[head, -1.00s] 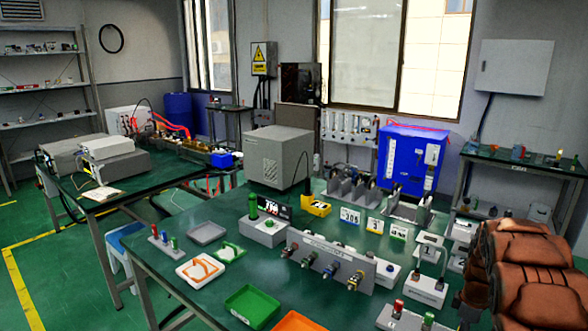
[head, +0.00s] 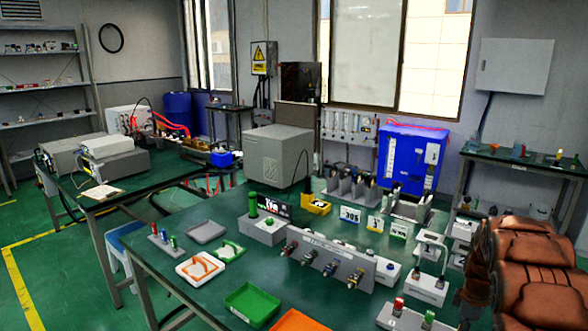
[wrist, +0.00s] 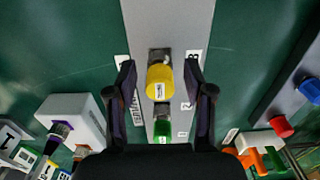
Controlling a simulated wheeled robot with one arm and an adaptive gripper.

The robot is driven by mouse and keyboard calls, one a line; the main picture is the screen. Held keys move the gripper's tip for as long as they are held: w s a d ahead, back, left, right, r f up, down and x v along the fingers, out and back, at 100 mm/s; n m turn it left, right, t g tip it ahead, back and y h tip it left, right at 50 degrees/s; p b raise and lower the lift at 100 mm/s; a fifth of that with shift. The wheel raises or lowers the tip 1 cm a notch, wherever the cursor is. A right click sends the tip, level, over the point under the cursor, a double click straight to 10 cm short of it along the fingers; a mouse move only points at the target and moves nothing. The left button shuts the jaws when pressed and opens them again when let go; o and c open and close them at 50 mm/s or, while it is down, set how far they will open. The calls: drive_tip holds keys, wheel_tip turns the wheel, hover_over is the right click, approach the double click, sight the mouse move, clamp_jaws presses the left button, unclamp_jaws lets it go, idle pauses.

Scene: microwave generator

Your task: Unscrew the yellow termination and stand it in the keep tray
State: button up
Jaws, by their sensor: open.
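The yellow termination (wrist: 159,82) is a short yellow cylinder on a grey panel in the wrist view. In the head view the yellow fitting (head: 355,279) is at the right end of the row on the grey panel (head: 322,262). My gripper (wrist: 160,72) is open, with one finger on each side of the termination and a visible gap on both sides. A green fitting (wrist: 162,130) is just below it in the wrist view. In the head view I cannot make out the fingers. I cannot tell which tray is the keep tray.
A green tray (head: 232,303) and an orange tray (head: 290,324) lie at the table's front. A grey tray (head: 206,233) lies farther back, beside a white tray with orange shapes (head: 183,269).

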drive_tip(key=shift+c, duration=0.2)
clamp_jaws()
idle(0.5)
drive_tip(key=shift+r, duration=0.1)
drive_tip(key=shift+r, duration=2.9)
